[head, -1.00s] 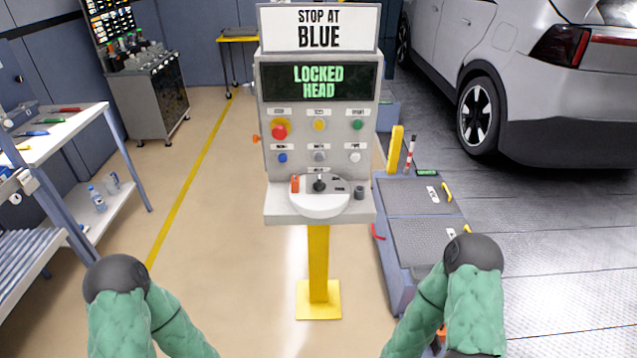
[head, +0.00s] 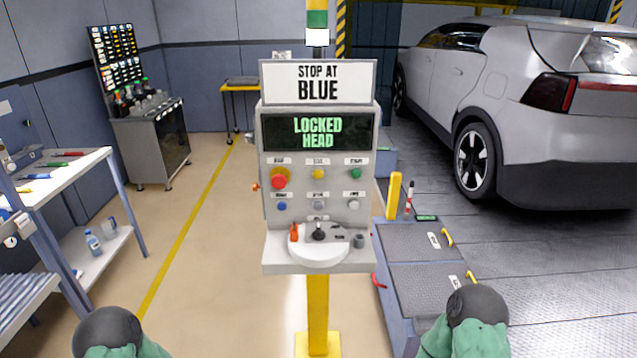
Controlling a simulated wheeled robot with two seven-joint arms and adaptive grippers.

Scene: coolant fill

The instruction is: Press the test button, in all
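A grey control panel (head: 271,235) stands upright on a yellow post (head: 318,298). It has a large red mushroom button (head: 280,178), a yellow button (head: 318,174) and a green button (head: 356,173) in the upper row. Below are a blue button (head: 282,206), a grey one (head: 318,206) and a whitish one (head: 354,205). The small labels are too blurred to tell for sure which is the test button. The display (head: 318,132) reads "LOCKED HEAD". A sign (head: 318,82) reads "STOP AT BLUE". Neither gripper shows; only parts of my green-sleeved arms appear at the bottom.
The panel's shelf (head: 318,256) carries a black joystick (head: 319,231). A workbench (head: 72,178) stands at left, a tool cabinet (head: 150,145) behind it. A silver car (head: 560,150) is at right, beyond a low platform (head: 425,276) and a yellow bollard (head: 393,195). The floor left of the post is clear.

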